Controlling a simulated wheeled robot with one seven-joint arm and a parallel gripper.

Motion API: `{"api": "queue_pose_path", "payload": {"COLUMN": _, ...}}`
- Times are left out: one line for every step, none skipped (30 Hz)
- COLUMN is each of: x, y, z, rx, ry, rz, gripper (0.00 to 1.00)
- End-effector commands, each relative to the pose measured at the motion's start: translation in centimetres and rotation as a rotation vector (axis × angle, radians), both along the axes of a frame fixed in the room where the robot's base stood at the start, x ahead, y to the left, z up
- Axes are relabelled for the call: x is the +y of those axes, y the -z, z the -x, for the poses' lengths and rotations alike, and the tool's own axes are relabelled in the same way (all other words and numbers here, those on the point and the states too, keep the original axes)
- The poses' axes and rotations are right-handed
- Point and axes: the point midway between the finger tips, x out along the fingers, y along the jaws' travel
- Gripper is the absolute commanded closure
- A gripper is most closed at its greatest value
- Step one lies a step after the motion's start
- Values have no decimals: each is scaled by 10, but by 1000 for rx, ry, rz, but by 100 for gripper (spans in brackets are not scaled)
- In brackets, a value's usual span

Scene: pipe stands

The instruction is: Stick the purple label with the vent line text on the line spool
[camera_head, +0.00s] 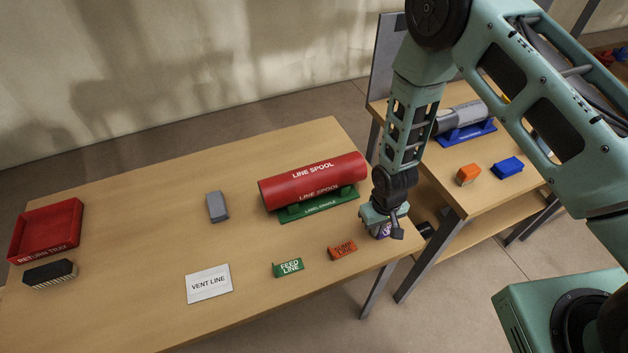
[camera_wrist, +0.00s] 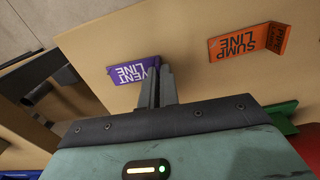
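The purple label with white VENT LINE text (camera_wrist: 128,73) shows in the wrist view, upside down, beside my fingertips. My gripper (camera_wrist: 158,88) has its two fingers nearly together at the label's right end, with its tab hidden between them; it looks shut on the label. I cannot tell whether the label touches the table. In the head view, my gripper (camera_head: 384,226) is low at the table's right edge, and a bit of purple shows under it. The red line spool (camera_head: 311,180) lies on its side in a green cradle (camera_head: 318,206), left of my gripper.
An orange SUMP LINE label (camera_head: 342,250) and a green FEED LINE label (camera_head: 288,268) lie in front of the spool. A white VENT LINE card (camera_head: 209,283), a grey block (camera_head: 217,206), a dark brush-like block (camera_head: 50,274) and a red return tray (camera_head: 46,231) are farther left.

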Motion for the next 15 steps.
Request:
{"api": "queue_pose_path", "payload": {"x": 0, "y": -1, "z": 0, "rx": 0, "ry": 0, "rz": 0, "gripper": 100}}
{"api": "queue_pose_path", "payload": {"x": 0, "y": -1, "z": 0, "rx": 0, "ry": 0, "rz": 0, "gripper": 100}}
{"api": "queue_pose_path", "payload": {"x": 1, "y": -2, "z": 0, "rx": 0, "ry": 0, "rz": 0, "gripper": 100}}
{"api": "queue_pose_path", "payload": {"x": 1, "y": -3, "z": 0, "rx": 0, "ry": 0, "rz": 0, "gripper": 100}}
{"api": "queue_pose_path", "payload": {"x": 1, "y": -3, "z": 0, "rx": 0, "ry": 0, "rz": 0, "gripper": 100}}
{"api": "queue_pose_path", "payload": {"x": 1, "y": -4, "z": 0, "rx": 0, "ry": 0, "rz": 0, "gripper": 100}}
{"api": "queue_pose_path", "payload": {"x": 1, "y": -5, "z": 0, "rx": 0, "ry": 0, "rz": 0, "gripper": 100}}
{"api": "queue_pose_path", "payload": {"x": 1, "y": -5, "z": 0, "rx": 0, "ry": 0, "rz": 0, "gripper": 100}}
{"api": "queue_pose_path", "payload": {"x": 2, "y": -6, "z": 0, "rx": 0, "ry": 0, "rz": 0, "gripper": 100}}
{"api": "queue_pose_path", "payload": {"x": 2, "y": -6, "z": 0, "rx": -1, "ry": 0, "rz": 0, "gripper": 100}}
{"api": "queue_pose_path", "payload": {"x": 2, "y": -7, "z": 0, "rx": -1, "ry": 0, "rz": 0, "gripper": 100}}
{"api": "queue_pose_path", "payload": {"x": 2, "y": -8, "z": 0, "rx": 0, "ry": 0, "rz": 0, "gripper": 100}}
{"api": "queue_pose_path", "payload": {"x": 2, "y": -8, "z": 0, "rx": -1, "ry": 0, "rz": 0, "gripper": 100}}
{"api": "queue_pose_path", "payload": {"x": 2, "y": -9, "z": 0, "rx": 0, "ry": 0, "rz": 0, "gripper": 100}}
{"api": "queue_pose_path", "payload": {"x": 3, "y": -9, "z": 1, "rx": 0, "ry": 0, "rz": 0, "gripper": 100}}
